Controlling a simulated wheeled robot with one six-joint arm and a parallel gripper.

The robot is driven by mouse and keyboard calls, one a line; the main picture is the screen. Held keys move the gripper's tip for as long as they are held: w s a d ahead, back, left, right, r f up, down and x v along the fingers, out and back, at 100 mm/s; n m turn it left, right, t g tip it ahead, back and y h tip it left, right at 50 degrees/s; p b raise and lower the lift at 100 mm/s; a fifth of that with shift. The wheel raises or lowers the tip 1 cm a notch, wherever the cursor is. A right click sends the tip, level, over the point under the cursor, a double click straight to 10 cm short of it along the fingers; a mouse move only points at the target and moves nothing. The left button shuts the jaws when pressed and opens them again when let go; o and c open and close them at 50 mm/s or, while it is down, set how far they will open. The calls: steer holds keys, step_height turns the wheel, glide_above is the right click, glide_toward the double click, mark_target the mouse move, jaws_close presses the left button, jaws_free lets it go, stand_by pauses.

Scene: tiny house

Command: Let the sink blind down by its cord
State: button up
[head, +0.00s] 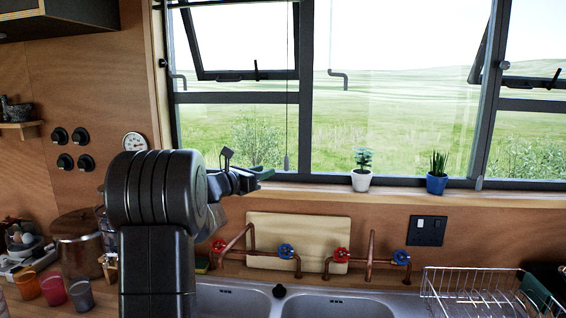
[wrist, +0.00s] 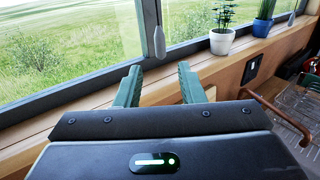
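A thin pull cord (head: 288,80) hangs in front of the window in the head view and ends in a grey tassel (head: 286,163). In the wrist view the tassel (wrist: 159,42) hangs beyond my fingertips, roughly in line with the gap between them. My gripper (head: 264,174) is to the left of the tassel and slightly lower in the head view. Its green fingers are apart and empty in the wrist view (wrist: 158,72). A second tassel (head: 479,183) hangs further right and also shows in the wrist view (wrist: 291,18). The blind itself is not in view.
The windowsill (head: 310,192) holds a white plant pot (head: 361,181) and a blue pot (head: 436,184) right of the cord. Below are copper pipes with taps (head: 341,255), a cutting board (head: 300,227), a double sink (head: 338,305) and a wire dish rack (head: 485,290).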

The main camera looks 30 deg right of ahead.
mark_target(285, 164)
steer(key=p+x, duration=0.4)
steer(key=x, duration=0.7)
steer(key=shift+w+d, duration=0.15)
steer(key=shift+d, duration=0.2)
jaws_close()
